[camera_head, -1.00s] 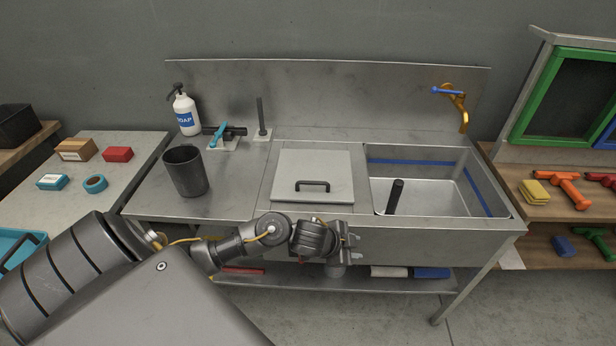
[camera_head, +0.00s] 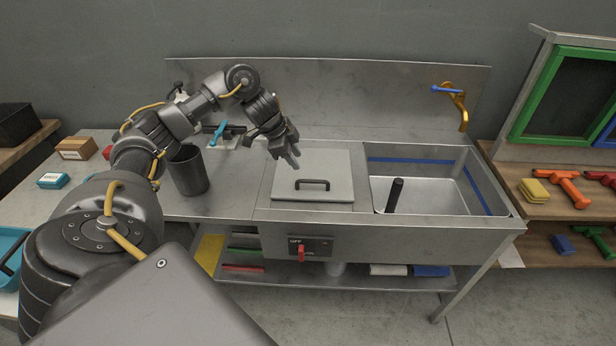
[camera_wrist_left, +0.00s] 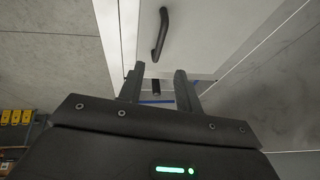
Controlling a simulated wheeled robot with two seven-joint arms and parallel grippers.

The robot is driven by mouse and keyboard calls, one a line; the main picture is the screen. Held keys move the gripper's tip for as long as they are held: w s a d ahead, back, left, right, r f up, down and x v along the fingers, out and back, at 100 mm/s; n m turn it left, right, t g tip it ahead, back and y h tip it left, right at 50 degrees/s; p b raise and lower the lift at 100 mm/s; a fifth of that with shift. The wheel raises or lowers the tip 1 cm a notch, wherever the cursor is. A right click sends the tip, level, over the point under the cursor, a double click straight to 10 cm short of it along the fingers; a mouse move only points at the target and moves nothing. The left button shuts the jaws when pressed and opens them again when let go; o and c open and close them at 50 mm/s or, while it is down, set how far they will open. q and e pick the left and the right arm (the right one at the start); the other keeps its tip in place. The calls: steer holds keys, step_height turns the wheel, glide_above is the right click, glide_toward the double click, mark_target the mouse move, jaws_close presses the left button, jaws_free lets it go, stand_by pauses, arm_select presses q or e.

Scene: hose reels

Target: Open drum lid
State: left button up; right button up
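The lid (camera_head: 330,165) is a flat, pale square plate set in the steel counter, and it lies closed. Its dark bar handle (camera_head: 312,184) stands near the front edge. In the left wrist view the lid (camera_wrist_left: 205,40) and its handle (camera_wrist_left: 160,35) show beyond the fingers. My left gripper (camera_head: 293,162) is above the back left part of the lid, apart from the handle. In the left wrist view its two fingers (camera_wrist_left: 158,88) are spread with nothing held between them. What lies under the lid is hidden. My right gripper is not in view.
A sink (camera_head: 440,185) with a dark upright rod (camera_head: 394,196) is right of the lid. A dark cup (camera_head: 188,172) stands to the left, beside my arm. A red switch (camera_head: 301,253) marked OFF is on the front panel. A gold faucet (camera_head: 460,108) is at the back.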

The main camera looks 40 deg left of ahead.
mark_target(308, 182)
arm_select(q)
steer(key=x, duration=1)
steer(key=shift+f+p, duration=0.2)
steer(key=shift+p, duration=0.1)
jaws_close()
